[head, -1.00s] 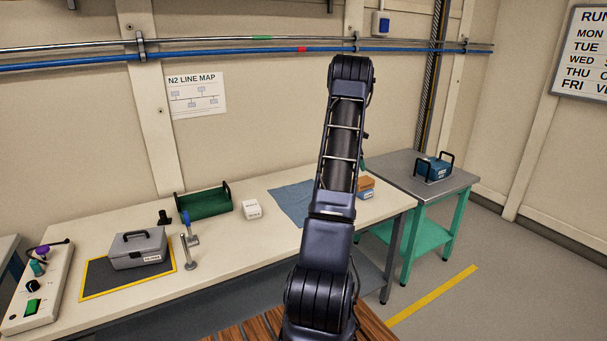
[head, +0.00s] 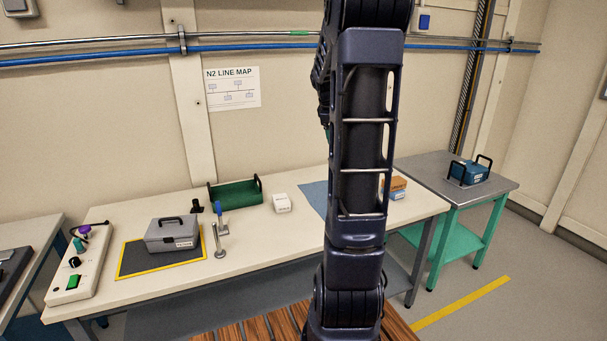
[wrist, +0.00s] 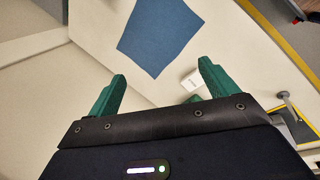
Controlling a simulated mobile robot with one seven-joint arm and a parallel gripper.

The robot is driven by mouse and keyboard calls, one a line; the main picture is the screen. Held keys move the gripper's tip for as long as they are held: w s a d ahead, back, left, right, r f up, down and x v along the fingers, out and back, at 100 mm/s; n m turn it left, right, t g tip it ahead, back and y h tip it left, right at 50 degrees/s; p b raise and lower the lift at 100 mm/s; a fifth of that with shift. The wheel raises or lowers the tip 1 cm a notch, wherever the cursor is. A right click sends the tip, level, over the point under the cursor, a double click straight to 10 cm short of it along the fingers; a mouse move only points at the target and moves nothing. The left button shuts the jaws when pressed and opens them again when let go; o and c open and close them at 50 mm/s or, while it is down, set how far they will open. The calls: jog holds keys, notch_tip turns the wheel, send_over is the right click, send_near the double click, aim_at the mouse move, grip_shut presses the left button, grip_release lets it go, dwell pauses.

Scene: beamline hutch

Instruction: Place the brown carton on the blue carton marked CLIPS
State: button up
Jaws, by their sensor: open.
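A small orange-brown carton (head: 397,183) is on the long bench, right of the blue mat and partly behind my arm. Neither carton shows in the wrist view.
The blue mat (head: 314,196) lies flat on the bench (head: 255,236). A white carton (head: 282,203), a green tray (head: 236,194), metal posts (head: 220,240) and a grey case (head: 174,234) on a yellow-edged mat stand left of it. The metal side table (head: 436,170) is right.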

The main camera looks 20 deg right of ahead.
jog(key=s+a+m+t+y, duration=0.1)
jog(key=s+a+m, duration=0.3)
jog(key=s+a, duration=0.8)
jog(key=s+a+m+t+y, duration=0.1)
jog(key=s+a+m, duration=0.4)
jog(key=s+a, duration=0.7)
jog(key=s+y, duration=0.1)
jog(key=s, duration=0.3)
jog(key=shift+s+f, duration=0.15)
jog(key=shift+f, duration=0.1)
